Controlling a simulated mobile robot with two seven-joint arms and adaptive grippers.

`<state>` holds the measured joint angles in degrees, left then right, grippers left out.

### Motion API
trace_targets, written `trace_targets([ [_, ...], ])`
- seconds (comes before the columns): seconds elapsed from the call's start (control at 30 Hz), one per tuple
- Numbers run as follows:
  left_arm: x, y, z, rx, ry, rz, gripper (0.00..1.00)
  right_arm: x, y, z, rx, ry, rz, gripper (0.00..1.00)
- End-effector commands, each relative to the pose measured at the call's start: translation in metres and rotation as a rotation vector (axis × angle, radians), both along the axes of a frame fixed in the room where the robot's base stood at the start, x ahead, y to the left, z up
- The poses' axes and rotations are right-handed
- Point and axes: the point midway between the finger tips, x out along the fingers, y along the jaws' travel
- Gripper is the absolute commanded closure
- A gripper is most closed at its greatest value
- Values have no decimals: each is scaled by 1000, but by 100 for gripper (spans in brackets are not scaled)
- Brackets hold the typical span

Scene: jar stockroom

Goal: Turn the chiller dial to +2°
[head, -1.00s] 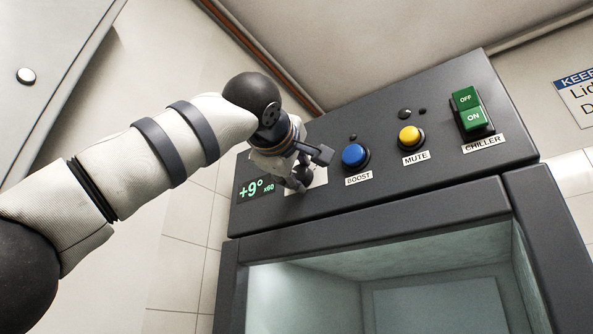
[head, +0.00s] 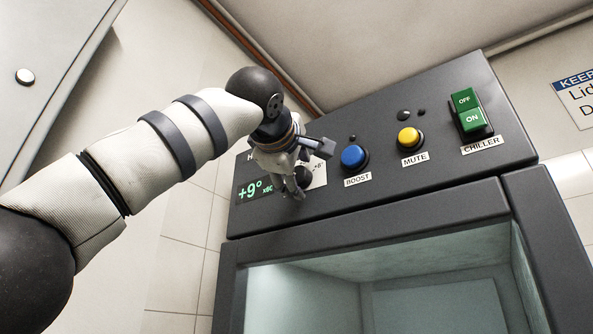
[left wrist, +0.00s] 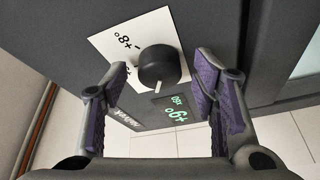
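The chiller dial is a round black knob (left wrist: 158,67) on a white scale plate (left wrist: 112,42) marked "+8°", seen in the left wrist view; other marks are hard to read. The knob's white pointer line faces the bottom of that picture. In the head view the scale plate (head: 319,170) is partly hidden by my left gripper (head: 291,187). In the left wrist view the gripper (left wrist: 159,82) is open, its purple-padded fingers on either side of the knob and apart from it. The green display (head: 251,190) reads +9°. My right gripper is not in view.
On the same sloping dark panel are a blue BOOST button (head: 353,157), a yellow MUTE button (head: 409,138) and a green CHILLER switch (head: 468,110) with OFF and ON halves. Below the panel is the open-looking, lit chiller case (head: 400,270).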

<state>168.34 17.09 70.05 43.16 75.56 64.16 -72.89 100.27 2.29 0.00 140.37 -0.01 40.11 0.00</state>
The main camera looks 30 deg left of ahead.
Motion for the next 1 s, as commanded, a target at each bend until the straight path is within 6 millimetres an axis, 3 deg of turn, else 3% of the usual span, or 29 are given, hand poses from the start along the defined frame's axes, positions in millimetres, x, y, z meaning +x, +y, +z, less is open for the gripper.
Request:
trace_targets([
  [0.27, -4, -1, -1, 1, 2, -2, 46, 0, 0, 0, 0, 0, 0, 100],
  [0.37, -20, -7, -3, 2, 4, -6, 46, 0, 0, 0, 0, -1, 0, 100],
  [0.5, -59, -18, -5, 2, -5, -4, 46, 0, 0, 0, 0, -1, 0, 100],
  [0.7, -100, -32, -10, 2, -1, -1, 46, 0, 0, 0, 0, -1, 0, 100],
  [1.0, -114, -36, -12, -1, -1, 1, 46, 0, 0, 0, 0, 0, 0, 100],
])
